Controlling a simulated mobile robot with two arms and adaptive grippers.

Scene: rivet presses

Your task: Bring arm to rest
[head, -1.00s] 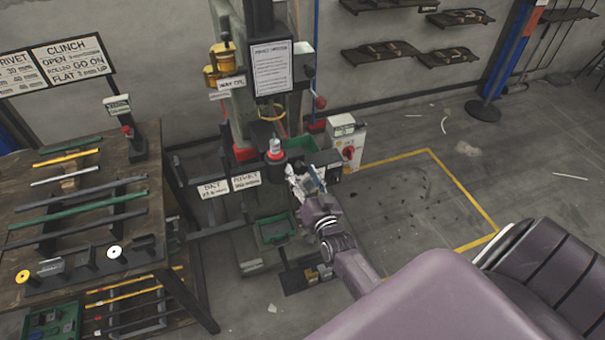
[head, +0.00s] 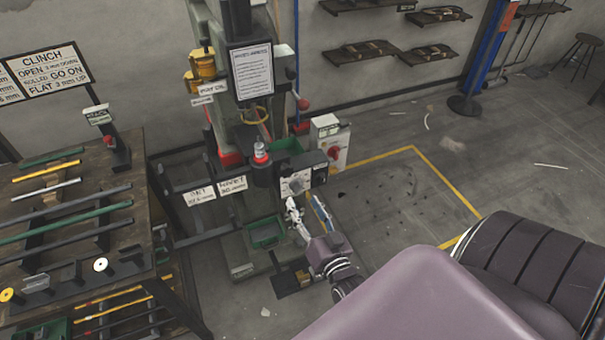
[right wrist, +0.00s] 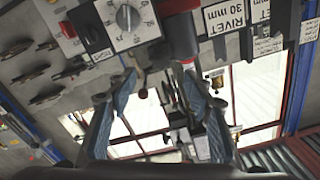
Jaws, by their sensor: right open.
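My right gripper (head: 308,210) is open, with nothing seen between its fingers. In the head view it is just right of the rivet press (head: 229,120), below the press's dial panel (head: 296,183). In the right wrist view its two blue-grey fingers (right wrist: 158,88) are spread wide. There the dial panel (right wrist: 110,25) shows above the fingers, apart from them. My left gripper is in neither view.
A green tray (head: 265,246) sits low on the press, close left of the gripper. A grey-white box with a red knob (head: 327,130) stands behind. A rack table (head: 135,185) is at left. Floor inside the yellow line (head: 441,183) looks clear.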

